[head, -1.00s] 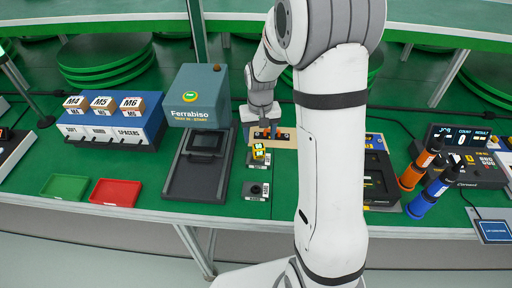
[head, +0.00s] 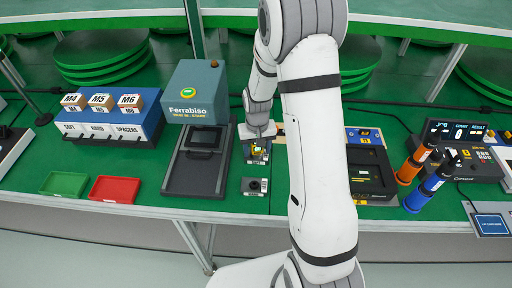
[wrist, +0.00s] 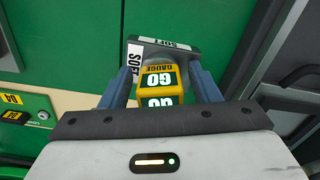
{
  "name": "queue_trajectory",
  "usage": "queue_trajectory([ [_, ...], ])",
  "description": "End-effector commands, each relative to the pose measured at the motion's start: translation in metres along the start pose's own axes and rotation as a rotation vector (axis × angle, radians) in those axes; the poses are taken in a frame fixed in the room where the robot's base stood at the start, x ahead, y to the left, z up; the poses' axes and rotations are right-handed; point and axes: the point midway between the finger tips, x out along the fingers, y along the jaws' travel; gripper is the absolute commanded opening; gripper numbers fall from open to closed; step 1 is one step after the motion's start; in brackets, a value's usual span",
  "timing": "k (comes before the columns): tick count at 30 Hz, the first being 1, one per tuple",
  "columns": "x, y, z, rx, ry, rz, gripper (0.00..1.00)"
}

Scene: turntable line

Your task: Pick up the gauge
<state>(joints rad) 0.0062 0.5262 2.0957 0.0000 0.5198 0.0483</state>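The gauge (wrist: 160,78) is a yellow block with dark green GO labels. In the wrist view it sits at a grey stand (wrist: 185,47) marked SOFT. In the head view the gauge (head: 258,154) is small and partly covered by my gripper (head: 257,142). In the wrist view my gripper (wrist: 161,82) points down at the gauge, with one blue-grey finger on either side of it. Gaps show between the fingers and the gauge, so the gripper is open around it and not shut on it.
A second grey stand with a black knob (head: 254,187) is just in front. A Ferrabiso machine (head: 198,95) with a dark tray stands close on the left. Green (head: 64,184) and red (head: 115,189) trays lie further left. Orange and blue cylinders stand on the right.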

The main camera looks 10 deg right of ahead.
Motion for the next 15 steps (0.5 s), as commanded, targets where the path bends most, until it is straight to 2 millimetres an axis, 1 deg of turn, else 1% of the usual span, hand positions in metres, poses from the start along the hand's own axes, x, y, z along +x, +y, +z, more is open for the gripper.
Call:
queue_trajectory([
  [1, -0.0002, -0.0001, -0.0001, 0.0, 0.0, 0.0, 0.52],
  [2, -0.0002, -0.0002, -0.0001, 0.0, 0.0, 0.0, 0.49],
  [15, -0.0004, -0.0006, -0.0002, -0.001, 0.001, 0.0, 0.13],
])
